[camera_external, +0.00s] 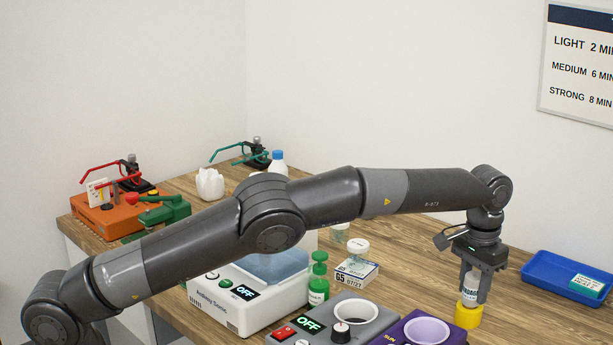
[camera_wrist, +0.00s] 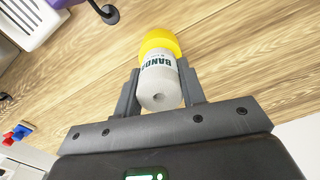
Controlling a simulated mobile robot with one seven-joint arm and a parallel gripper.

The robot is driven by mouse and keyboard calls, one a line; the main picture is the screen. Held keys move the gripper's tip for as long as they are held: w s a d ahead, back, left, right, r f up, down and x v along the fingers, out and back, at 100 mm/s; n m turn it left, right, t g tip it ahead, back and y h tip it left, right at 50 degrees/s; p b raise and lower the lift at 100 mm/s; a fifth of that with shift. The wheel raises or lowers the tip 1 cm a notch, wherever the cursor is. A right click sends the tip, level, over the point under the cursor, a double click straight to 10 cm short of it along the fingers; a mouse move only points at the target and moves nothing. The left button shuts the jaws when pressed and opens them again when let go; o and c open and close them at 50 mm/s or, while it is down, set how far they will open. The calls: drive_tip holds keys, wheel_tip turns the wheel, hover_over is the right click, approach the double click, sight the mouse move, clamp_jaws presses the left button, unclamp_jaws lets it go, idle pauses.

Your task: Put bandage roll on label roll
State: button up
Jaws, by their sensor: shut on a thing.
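The bandage roll (camera_external: 470,284) is a white cylinder with dark lettering, upright between the fingers of my gripper (camera_external: 474,287). My gripper is shut on it from above. In the wrist view the bandage roll (camera_wrist: 159,88) shows its pale end with a small central hole, between the two fingers of my gripper (camera_wrist: 159,70). A yellow roll (camera_external: 467,316), which I take for the label roll, stands on the wooden table directly below the bandage roll. The yellow roll (camera_wrist: 160,40) also shows past it in the wrist view. The two look in line; I cannot tell if they touch.
A blue tray (camera_external: 544,277) with a green-and-white box (camera_external: 587,285) lies to the right. A purple device (camera_external: 393,336) and a grey device (camera_external: 369,311) stand left of the yellow roll. A green pump bottle (camera_external: 318,278) is farther left. The table (camera_external: 420,267) behind is clear.

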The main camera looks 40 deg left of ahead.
drive_tip(key=shift+f, duration=0.25)
drive_tip(key=shift+f, duration=0.2)
drive_tip(key=o, duration=1)
drive_tip(key=shift+r, duration=0.1)
